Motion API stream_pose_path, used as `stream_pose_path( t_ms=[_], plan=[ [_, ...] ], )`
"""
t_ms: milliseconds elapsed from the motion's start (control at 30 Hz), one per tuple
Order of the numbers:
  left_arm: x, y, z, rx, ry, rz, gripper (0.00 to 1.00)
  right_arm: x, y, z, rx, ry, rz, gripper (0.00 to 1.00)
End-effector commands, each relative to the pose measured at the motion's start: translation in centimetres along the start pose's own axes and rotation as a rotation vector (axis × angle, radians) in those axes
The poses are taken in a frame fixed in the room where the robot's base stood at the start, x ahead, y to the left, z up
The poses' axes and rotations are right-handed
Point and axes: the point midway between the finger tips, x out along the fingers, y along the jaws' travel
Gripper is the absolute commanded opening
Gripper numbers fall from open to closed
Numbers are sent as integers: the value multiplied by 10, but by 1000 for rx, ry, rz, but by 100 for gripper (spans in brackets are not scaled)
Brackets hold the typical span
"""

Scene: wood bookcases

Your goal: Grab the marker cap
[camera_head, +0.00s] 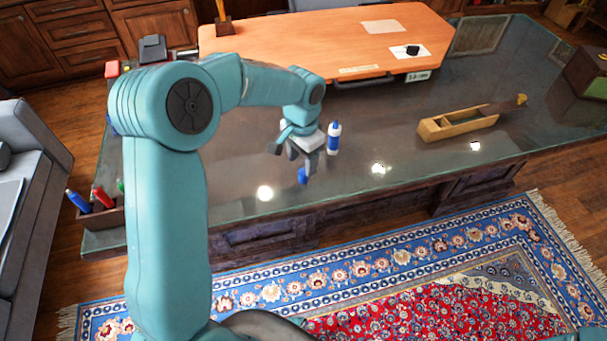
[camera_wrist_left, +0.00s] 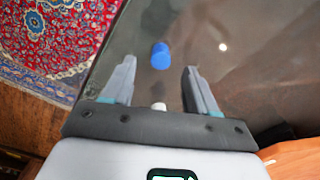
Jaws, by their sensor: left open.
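A small blue marker cap (camera_head: 302,176) lies on the dark glass-topped desk, just below my left gripper (camera_head: 297,161) in the head view. In the left wrist view the blue cap (camera_wrist_left: 160,55) is centred between the two fingers, about level with or slightly beyond the tips. My left gripper (camera_wrist_left: 160,70) is open, with bare surface showing on both sides of the cap. It does not grip the cap. My right gripper is not in view.
A white and blue bottle-like item (camera_head: 333,138) stands right of my left gripper. A wooden box (camera_head: 458,123) lies farther right. A holder with colored markers (camera_head: 98,217) is at the desk's left end. A patterned rug (camera_head: 420,285) lies in front.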

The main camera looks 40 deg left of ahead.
Motion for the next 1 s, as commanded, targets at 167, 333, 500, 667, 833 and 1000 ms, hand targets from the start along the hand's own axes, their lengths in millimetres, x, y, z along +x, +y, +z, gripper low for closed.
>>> stream_pose_path(
  t_ms=[167,333,500,667,833,1000],
  plan=[
    [15,-1,-2,1,-3,1,58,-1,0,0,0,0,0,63],
    [44,-3,-5,2,-4,2,58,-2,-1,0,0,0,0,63],
    [57,-4,-6,3,0,0,58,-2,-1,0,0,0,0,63],
    [57,-4,-6,3,1,0,58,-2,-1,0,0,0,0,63],
    [57,-4,-6,3,1,0,16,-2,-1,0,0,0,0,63],
    [57,-4,-6,3,1,0,0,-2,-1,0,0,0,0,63]
  ],
)
